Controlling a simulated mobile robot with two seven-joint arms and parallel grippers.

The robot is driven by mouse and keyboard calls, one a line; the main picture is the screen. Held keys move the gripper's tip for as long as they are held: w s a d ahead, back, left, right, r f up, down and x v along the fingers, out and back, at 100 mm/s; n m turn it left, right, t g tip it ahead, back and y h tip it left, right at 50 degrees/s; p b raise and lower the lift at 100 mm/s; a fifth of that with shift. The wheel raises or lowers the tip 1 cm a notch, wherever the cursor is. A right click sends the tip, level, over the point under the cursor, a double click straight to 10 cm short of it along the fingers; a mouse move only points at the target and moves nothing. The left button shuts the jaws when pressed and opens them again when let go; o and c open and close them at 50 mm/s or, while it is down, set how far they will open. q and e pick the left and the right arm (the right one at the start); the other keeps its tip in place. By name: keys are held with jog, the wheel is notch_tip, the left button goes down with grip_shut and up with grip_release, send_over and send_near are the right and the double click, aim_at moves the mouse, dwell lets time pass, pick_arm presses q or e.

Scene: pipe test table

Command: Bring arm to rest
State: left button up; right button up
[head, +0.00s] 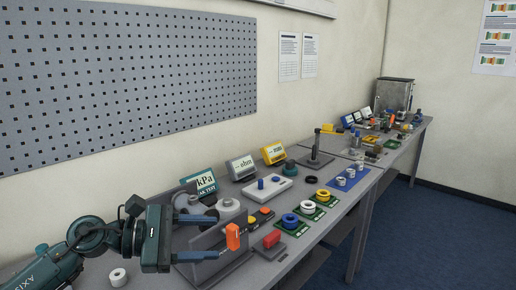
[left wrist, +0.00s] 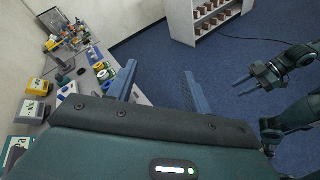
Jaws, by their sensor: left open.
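My left arm comes in from the left in the head view. My left gripper (head: 216,237) is above the near end of the bench, its two fingers apart. An orange block-like part (head: 232,236) shows just beyond the fingertips; they do not appear to hold it. In the left wrist view the two fingers of my left gripper (left wrist: 160,85) are spread, with only floor and bench edge between them. My right gripper (left wrist: 250,82) shows at the right of that view, out over the blue floor; its finger gap is too small to judge.
A pegboard (head: 120,80) is behind. Floor (head: 450,225) is open at right; a shelf (left wrist: 205,22) stands beyond.

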pick_arm(q)
jog(key=s+a+f+m+t+y, duration=0.1)
jog(key=a+f+m+t+y, duration=0.6)
jog(key=m, duration=0.8)
jog(key=s+a+f+m+t+y, duration=0.3)
jog(key=m+y, duration=0.5)
jog(key=m, duration=0.6)
jog(key=s+f+n+g, duration=0.1)
jog(key=s+f, duration=0.1)
jog(key=s+f+n+g, duration=0.1)
jog(key=f+n, duration=0.1)
jog(key=f, duration=0.1)
jog(key=s+f+n+g+y, duration=0.1)
jog(key=s+f+n, duration=0.1)
jog(key=shift+s+a+f, duration=0.2)
jog(key=shift+s+f, duration=0.1)
jog(key=shift+f, duration=0.1)
jog(key=s+d+f+n+g+h, duration=0.1)
jog(key=s+f+n+g, duration=0.25)
jog(key=s, duration=0.45)
jog(key=s+d+f+n+g, duration=0.1)
jog(key=s+f+n+g, duration=0.3)
jog(key=s, duration=0.3)
jog(key=w+d+f+m+t+h, duration=0.2)
jog(key=w+d+f+t+h, duration=0.1)
jog(key=w+d+f+t, duration=0.2)
jog(key=shift+w+d+f+t, duration=0.35)
jog(key=shift+f+t, duration=0.2)
jog(key=shift+f, duration=0.7)
